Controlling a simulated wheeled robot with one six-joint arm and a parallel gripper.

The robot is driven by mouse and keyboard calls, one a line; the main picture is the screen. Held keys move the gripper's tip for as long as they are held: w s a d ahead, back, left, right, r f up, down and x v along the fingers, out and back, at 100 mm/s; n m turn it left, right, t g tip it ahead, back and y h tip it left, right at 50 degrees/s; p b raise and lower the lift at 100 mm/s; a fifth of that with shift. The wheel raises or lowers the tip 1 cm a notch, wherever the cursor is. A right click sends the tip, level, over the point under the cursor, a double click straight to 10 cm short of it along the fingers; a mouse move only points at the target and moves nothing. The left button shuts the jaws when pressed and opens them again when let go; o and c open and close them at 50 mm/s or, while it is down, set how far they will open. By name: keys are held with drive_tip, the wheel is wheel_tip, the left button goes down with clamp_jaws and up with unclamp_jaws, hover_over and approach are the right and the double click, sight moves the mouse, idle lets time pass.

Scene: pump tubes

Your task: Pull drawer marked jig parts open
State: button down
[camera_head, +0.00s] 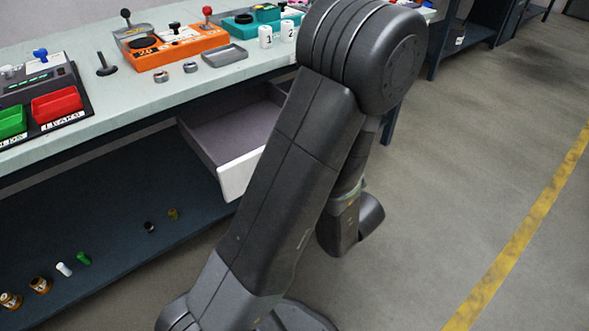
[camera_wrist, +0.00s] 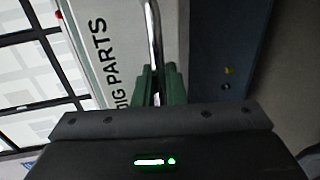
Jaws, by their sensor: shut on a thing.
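The drawer (camera_head: 235,176) is pulled out from under the workbench in the head view, with its grey inside showing and its right part hidden behind my arm. In the wrist view its pale front (camera_wrist: 110,45) carries the label "JIG PARTS", with the first letter partly covered. A shiny metal bar handle (camera_wrist: 154,40) runs along that front. My gripper (camera_wrist: 158,82) has its green fingers shut on the handle. In the head view the gripper and the handle are hidden behind my arm.
The workbench top (camera_head: 120,105) holds an orange device (camera_head: 175,47), a grey tray (camera_head: 225,56), white cups and red and green bins. Several small parts lie on the lower shelf (camera_head: 110,215). The floor (camera_head: 480,150) to the right is clear, with a yellow line.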

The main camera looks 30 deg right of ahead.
drive_tip(key=c, duration=1.6)
unclamp_jaws()
drive_tip(key=p+v, duration=0.3)
drive_tip(key=v, duration=1)
drive_tip(key=shift+s+r+p, duration=0.1)
drive_tip(key=shift+s+p, duration=0.3)
drive_tip(key=shift+w, duration=0.1)
drive_tip(key=shift+b+x, duration=1.85)
drive_tip(key=shift+x, duration=4.95)
